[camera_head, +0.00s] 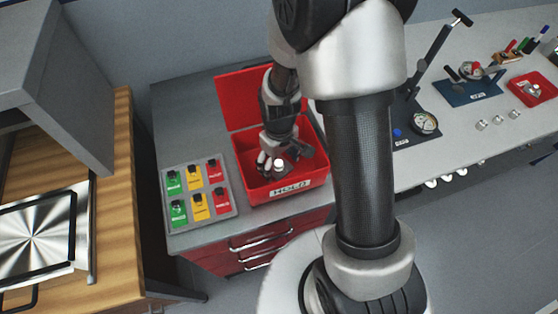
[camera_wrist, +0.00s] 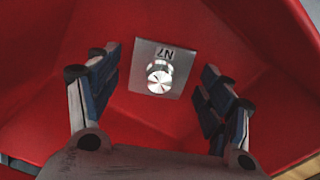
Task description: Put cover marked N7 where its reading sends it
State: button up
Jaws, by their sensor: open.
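The cover marked N7 (camera_wrist: 146,79) is a grey square plate with a shiny round knob. In the wrist view it lies on the red floor of a bin, its mark upside down in the picture. The bin is the red HOLD bin (camera_head: 308,168) with its lid raised, in the head view. My gripper (camera_head: 276,163) reaches down into this bin. In the wrist view its fingers (camera_wrist: 160,95) stand open on either side of the cover, apart from it. The knob also shows between the fingers in the head view.
A grey panel (camera_head: 205,215) with green, yellow and red tags stands left of the bin. A dial gauge (camera_head: 425,123) on a dark base, a blue fixture (camera_head: 470,88) and a small red tray (camera_head: 533,90) are to the right. Small metal parts (camera_head: 482,125) lie on the bench.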

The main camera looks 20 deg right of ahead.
notch_tip(320, 180, up, 13)
jog(key=p, duration=0.4)
notch_tip(320, 180, up, 10)
jog(key=m+t, duration=0.2)
send_over(279, 163)
jog(key=s, duration=0.4)
jog(key=s+r+m+t, duration=0.2)
jog(key=s+r, duration=0.6)
jog(key=s, duration=0.3)
jog(key=shift+s+r+m+t, duration=0.15)
jog(key=shift+r+m+t, duration=0.15)
jog(key=shift+r, duration=0.1)
jog(key=shift+d, duration=0.1)
jog(key=shift+c, duration=0.2)
